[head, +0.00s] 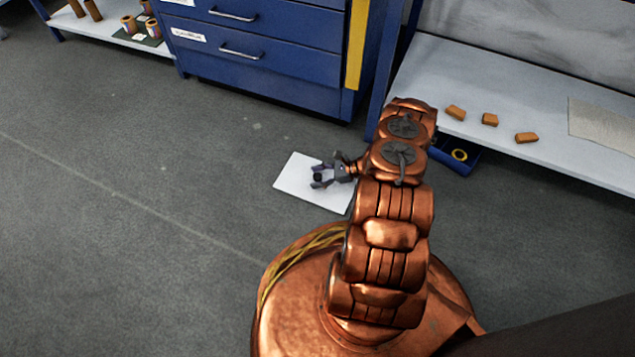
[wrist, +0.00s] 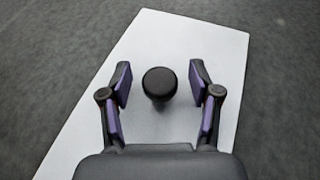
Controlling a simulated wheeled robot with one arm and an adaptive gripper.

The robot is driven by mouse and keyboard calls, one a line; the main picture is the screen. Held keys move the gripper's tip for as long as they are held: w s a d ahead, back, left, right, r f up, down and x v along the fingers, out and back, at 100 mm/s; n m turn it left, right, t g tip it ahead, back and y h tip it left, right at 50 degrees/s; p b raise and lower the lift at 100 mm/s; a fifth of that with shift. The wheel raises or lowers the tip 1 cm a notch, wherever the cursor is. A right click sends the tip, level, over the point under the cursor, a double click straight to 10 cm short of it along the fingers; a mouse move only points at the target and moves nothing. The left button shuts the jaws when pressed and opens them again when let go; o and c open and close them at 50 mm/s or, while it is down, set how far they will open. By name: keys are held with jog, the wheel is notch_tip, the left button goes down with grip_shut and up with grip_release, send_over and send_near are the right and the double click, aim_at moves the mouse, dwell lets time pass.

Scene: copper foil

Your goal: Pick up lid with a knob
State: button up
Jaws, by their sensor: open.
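The lid is a flat pale grey panel (head: 297,184) lying on the floor in the head view. In the wrist view the lid (wrist: 190,35) fills the middle, with a round black knob (wrist: 160,82) standing up from it. My gripper (head: 315,177) is over the lid. In the wrist view my gripper (wrist: 160,76) is open, with one purple-padded finger on each side of the knob. Gaps show between the knob and both pads. The height of the fingertips against the knob is hard to tell.
A blue drawer cabinet (head: 262,52) stands behind the lid. A low pale shelf (head: 490,85) with several copper-coloured pieces is at the right, with a blue bin (head: 455,157) below its edge. The grey floor (head: 140,200) at the left is clear.

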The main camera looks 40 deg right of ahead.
grip_shut()
dwell(0.3)
dwell(0.3)
